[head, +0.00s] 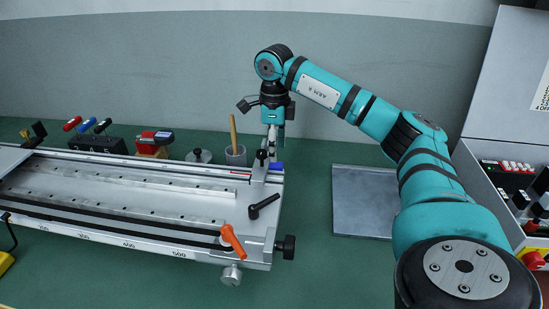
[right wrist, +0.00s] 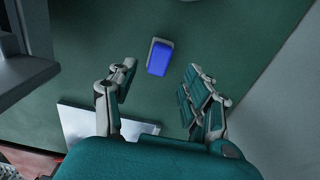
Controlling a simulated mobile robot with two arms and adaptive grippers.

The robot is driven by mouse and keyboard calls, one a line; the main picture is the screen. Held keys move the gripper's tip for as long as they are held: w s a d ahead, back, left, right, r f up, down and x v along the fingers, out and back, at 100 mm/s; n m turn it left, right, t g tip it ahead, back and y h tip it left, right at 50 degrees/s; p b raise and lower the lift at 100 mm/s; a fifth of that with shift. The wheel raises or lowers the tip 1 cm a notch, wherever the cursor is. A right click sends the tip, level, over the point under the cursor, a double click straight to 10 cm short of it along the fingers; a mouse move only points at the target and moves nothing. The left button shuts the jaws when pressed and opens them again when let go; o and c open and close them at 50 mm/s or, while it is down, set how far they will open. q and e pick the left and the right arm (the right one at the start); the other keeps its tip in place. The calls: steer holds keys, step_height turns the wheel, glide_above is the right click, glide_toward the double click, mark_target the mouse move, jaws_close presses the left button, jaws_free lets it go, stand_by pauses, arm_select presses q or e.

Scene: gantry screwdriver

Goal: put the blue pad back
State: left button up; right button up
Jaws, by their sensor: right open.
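The blue pad (head: 277,166) lies on the green bench behind the right end of the metal rail fixture, and part of it is hidden in the head view. In the right wrist view the blue pad (right wrist: 160,57) shows whole, a small block with a pale grey side. My right gripper (head: 272,143) points down near the pad. In the right wrist view its fingers (right wrist: 162,74) are open and empty, and the pad appears in the gap beyond them. I cannot tell the height left between them. My left gripper is not in view.
The metal rail fixture (head: 120,200) with an orange lever (head: 233,242) fills the left. A cup with a stick (head: 235,155) and a round weight (head: 199,156) stand behind it. A flat grey plate (head: 362,195) lies right. A grey control box (head: 510,170) stands far right.

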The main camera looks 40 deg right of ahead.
mark_target(274, 164)
arm_select(q)
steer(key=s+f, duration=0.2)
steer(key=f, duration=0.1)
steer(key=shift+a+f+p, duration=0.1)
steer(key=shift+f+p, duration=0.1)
steer(key=shift+p, duration=0.2)
arm_select(e)
step_height(274, 164, up, 6)
steer(key=shift+r, duration=0.25)
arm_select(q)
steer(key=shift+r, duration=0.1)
